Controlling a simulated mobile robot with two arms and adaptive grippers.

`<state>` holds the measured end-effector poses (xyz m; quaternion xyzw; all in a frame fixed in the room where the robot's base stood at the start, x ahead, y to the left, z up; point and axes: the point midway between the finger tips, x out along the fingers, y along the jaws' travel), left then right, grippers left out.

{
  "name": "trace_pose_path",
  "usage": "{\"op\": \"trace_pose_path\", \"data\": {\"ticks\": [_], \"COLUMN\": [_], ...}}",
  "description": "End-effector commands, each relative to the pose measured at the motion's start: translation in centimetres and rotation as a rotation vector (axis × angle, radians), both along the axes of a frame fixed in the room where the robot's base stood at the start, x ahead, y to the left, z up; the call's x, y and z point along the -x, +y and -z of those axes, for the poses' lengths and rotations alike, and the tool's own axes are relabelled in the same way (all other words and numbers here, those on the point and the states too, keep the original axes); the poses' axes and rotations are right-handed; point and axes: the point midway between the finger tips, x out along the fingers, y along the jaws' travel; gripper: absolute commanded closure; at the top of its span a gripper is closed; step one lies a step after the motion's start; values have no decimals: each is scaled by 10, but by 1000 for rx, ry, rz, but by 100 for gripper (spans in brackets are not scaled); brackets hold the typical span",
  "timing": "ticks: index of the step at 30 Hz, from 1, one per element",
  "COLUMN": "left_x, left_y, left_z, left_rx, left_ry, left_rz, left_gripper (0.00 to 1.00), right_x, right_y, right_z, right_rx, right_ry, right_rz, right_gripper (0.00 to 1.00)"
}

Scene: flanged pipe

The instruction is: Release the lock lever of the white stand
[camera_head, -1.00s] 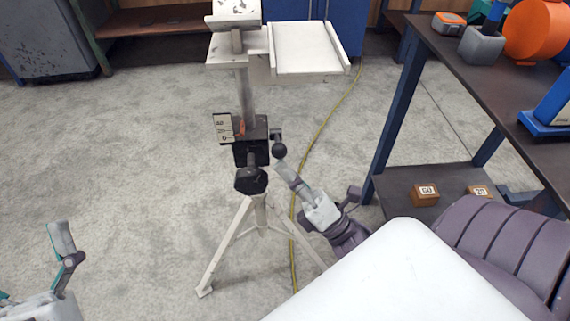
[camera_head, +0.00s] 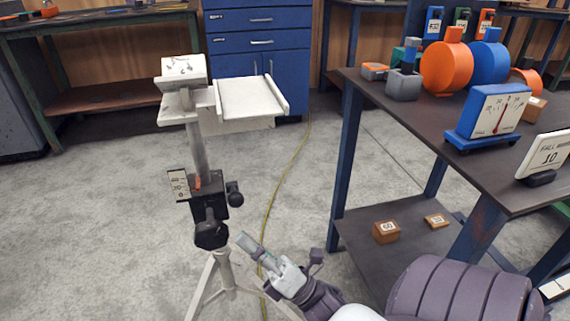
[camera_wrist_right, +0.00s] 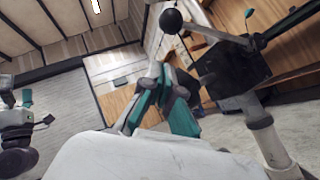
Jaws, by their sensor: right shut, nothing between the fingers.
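The white stand (camera_head: 198,145) rises on tripod legs in the head view, with a black clamp block (camera_head: 208,190) on its post. A lever with a black ball knob (camera_head: 235,199) sits at the block's right side. In the right wrist view the ball (camera_wrist_right: 171,21) ends a rod running to the black block (camera_wrist_right: 232,70). A larger black knob (camera_head: 211,235) is below the block. My right gripper (camera_head: 244,242) is shut and empty, below the ball knob and apart from it; its fingers also show in the right wrist view (camera_wrist_right: 165,85). My left gripper is out of view.
The stand carries a white tray (camera_head: 284,108) on top. A dark workbench (camera_head: 400,110) with orange and blue items stands at right; its lower shelf (camera_head: 365,240) holds two small brown blocks. A blue drawer cabinet (camera_head: 265,70) is behind. The floor left of the stand is clear.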

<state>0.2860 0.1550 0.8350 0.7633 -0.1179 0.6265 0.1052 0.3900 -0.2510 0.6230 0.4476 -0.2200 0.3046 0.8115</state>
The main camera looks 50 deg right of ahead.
Motion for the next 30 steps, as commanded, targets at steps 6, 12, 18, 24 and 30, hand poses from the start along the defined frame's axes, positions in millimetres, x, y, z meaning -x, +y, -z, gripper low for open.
{"op": "trace_pose_path", "data": {"ticks": [6, 12, 18, 24, 30], "left_x": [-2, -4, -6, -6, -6], "left_y": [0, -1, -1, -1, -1], "left_z": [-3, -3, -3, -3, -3], "left_rx": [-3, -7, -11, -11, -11], "left_ry": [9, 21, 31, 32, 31], "left_rz": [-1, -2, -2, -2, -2], "left_gripper": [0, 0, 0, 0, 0], "right_x": [38, 58, 65, 65, 65], "right_y": [-18, -26, -29, -29, -29], "right_z": [37, 55, 61, 61, 61], "right_rx": [-1, 0, -1, -1, -1], "right_ry": [13, 11, 8, 8, 8], "right_rz": [5, 4, 3, 3, 3], "right_gripper": [100, 100, 100, 100, 100]}}
